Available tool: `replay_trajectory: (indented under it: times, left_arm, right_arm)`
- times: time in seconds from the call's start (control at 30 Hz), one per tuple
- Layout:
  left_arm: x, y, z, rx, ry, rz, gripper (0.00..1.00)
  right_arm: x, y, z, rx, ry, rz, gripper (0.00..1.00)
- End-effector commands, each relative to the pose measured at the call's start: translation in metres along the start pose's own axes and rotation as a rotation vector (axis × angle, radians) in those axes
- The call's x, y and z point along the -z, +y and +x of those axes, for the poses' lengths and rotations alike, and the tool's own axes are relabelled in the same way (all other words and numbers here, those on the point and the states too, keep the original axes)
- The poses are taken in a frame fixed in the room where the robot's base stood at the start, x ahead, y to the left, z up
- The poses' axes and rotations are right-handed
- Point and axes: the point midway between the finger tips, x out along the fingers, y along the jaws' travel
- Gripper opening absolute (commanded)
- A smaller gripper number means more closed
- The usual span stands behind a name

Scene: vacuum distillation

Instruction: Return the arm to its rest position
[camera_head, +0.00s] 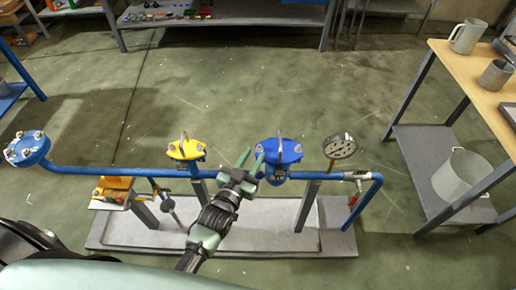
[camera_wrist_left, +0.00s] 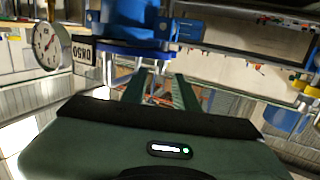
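My left arm reaches forward from the bottom of the head view. Its gripper (camera_head: 250,160) is just left of the blue-topped fitting (camera_head: 280,151) on the blue pipe. The two green fingers are apart with nothing visible between them. In the left wrist view the gripper (camera_wrist_left: 160,90) also shows its fingers spread, pointing towards blue flanged pipework (camera_wrist_left: 140,30). Whether the fingers touch the pipework cannot be told. My right gripper is not in view.
A yellow-topped fitting (camera_head: 186,150) and a pressure gauge (camera_head: 339,146) stand on the same pipe (camera_head: 110,171), above a grey base tray (camera_head: 347,243). A wooden-topped table (camera_head: 462,66) with metal vessels is at right. A grey bench (camera_head: 235,13) is behind. Open floor lies between.

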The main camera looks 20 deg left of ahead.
Motion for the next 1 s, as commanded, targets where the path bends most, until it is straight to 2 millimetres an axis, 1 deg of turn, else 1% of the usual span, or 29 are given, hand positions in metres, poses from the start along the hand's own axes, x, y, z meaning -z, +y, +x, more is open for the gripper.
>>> replay_trajectory:
  times: [0.03, 0.1, 0.2, 0.77, 0.87, 0.97, 1.0]
  left_arm:
    - [-0.001, 0.000, -0.008, 0.000, -0.001, 0.000, 0.30]
    - [-0.001, 0.000, -0.015, 0.000, 0.000, 0.000, 0.30]
    - [0.000, 0.000, -0.021, 0.000, 0.000, 0.000, 0.30]
    - [-0.001, 0.000, -0.022, 0.000, -0.002, 0.001, 0.30]
    - [-0.018, 0.002, -0.024, -0.004, -0.038, 0.001, 0.30]
    - [-0.059, 0.005, -0.031, -0.012, -0.126, 0.002, 0.30]
    - [-0.081, 0.006, -0.036, -0.016, -0.176, 0.003, 0.30]
  right_arm:
    - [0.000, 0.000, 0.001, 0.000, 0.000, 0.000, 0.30]
    - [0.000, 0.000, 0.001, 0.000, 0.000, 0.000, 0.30]
    - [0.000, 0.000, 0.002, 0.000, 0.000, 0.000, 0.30]
    - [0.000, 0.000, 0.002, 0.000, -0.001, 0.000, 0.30]
    - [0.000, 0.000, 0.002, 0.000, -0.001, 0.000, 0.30]
    - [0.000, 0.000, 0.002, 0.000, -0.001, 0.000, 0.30]
    - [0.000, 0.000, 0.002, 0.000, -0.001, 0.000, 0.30]
